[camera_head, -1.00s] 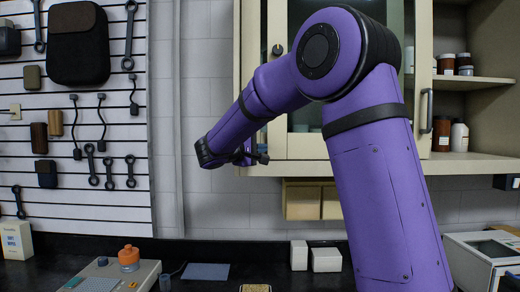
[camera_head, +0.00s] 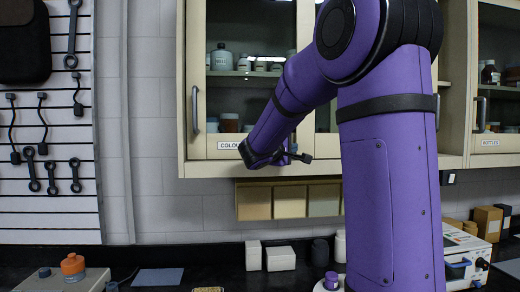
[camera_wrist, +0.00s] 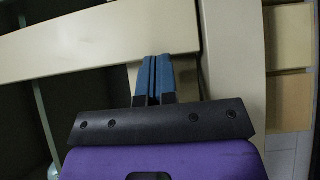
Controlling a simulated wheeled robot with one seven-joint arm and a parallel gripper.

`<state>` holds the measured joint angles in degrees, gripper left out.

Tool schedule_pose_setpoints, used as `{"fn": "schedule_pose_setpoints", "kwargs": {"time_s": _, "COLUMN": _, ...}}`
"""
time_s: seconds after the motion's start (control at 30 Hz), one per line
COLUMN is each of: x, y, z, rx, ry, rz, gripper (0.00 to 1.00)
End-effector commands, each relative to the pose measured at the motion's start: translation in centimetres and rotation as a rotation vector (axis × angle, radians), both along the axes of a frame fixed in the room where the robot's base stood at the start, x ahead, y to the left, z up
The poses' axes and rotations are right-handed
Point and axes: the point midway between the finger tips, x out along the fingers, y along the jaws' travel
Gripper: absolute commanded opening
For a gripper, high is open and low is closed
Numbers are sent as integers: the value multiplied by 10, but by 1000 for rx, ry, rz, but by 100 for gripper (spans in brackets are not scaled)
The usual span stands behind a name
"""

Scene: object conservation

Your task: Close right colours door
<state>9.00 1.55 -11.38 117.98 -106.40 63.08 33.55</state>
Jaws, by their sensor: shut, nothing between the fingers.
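A cream, glass-fronted door (camera_head: 197,70) with a grey bar handle (camera_head: 195,110) and a partly covered label starting "COLOU" (camera_head: 228,145) is left of my arm in the head view. My arm hides the middle of the cabinet, so I cannot tell how far the doors stand open. My gripper (camera_head: 299,157) is in front of the cabinet's lower edge in the head view. In the wrist view, my gripper's blue fingers (camera_wrist: 154,78) are together and empty, close to a cream frame (camera_wrist: 100,38). I cannot tell whether they touch it.
A "BOTTLES" cabinet (camera_head: 490,145) with a bar handle (camera_head: 481,113) is at the right. Small drawers (camera_head: 289,201) hang below the cabinet. A dark counter holds white boxes (camera_head: 281,258), a purple-topped item (camera_head: 331,280) and a white appliance (camera_head: 468,250). Tools hang at the left.

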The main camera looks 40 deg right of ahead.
Motion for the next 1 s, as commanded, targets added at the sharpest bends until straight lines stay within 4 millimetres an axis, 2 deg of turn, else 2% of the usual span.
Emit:
{"fn": "schedule_pose_setpoints", "kwargs": {"time_s": 0.03, "x": -12, "y": -16, "z": 0, "rx": 1, "ry": 0, "rz": -6, "gripper": 0}}
{"fn": "schedule_pose_setpoints", "kwargs": {"time_s": 0.2, "x": -38, "y": -56, "z": 0, "rx": 0, "ry": 0, "rz": -4, "gripper": 0}}
{"fn": "schedule_pose_setpoints", "kwargs": {"time_s": 0.4, "x": -60, "y": -89, "z": 0, "rx": 1, "ry": 1, "rz": -1, "gripper": 0}}
{"fn": "schedule_pose_setpoints", "kwargs": {"time_s": 0.63, "x": -72, "y": -107, "z": 0, "rx": 1, "ry": 1, "rz": 2, "gripper": 0}}
{"fn": "schedule_pose_setpoints", "kwargs": {"time_s": 1.0, "x": -76, "y": -112, "z": 0, "rx": 0, "ry": 0, "rz": -2, "gripper": 0}}
